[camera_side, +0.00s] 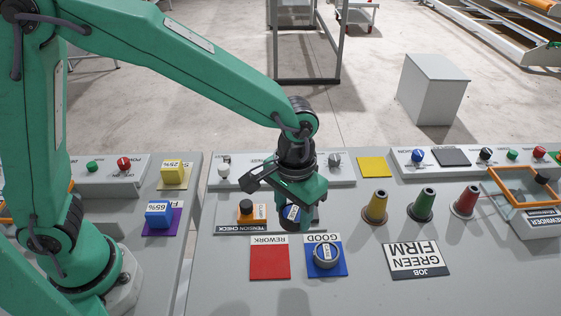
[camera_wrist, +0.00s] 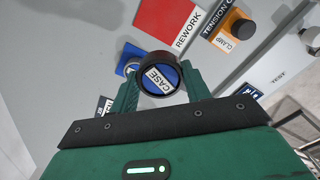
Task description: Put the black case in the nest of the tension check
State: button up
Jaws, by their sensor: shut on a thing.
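The round black case (camera_wrist: 159,74), with a blue and white CASE label, is between the two fingers of my gripper (camera_wrist: 160,88) in the wrist view. My gripper (camera_side: 291,213) is shut on it. The tension check is a grey plate with an orange clamp (camera_side: 251,213) bearing a black knob, left of my gripper. I cannot tell whether the case touches the plate.
A red REWORK pad (camera_side: 269,259) and a blue GOOD pad (camera_side: 339,270) lie in front; a round dark-rimmed case (camera_side: 325,254) sits on the GOOD pad. A control strip (camera_side: 320,170) runs behind.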

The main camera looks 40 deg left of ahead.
jog(key=w+a+f, duration=0.4)
jog(key=w, duration=0.1)
jog(key=w+a+f, duration=0.2)
jog(key=w, duration=0.1)
jog(key=shift+w+a+f, duration=0.2)
jog(key=shift+a, duration=0.1)
jog(key=shift+f, duration=2)
jog(key=shift+f, duration=0.15)
jog(key=o, duration=0.7)
notch_tip(320, 180, up, 12)
jog(key=shift+r, duration=0.2)
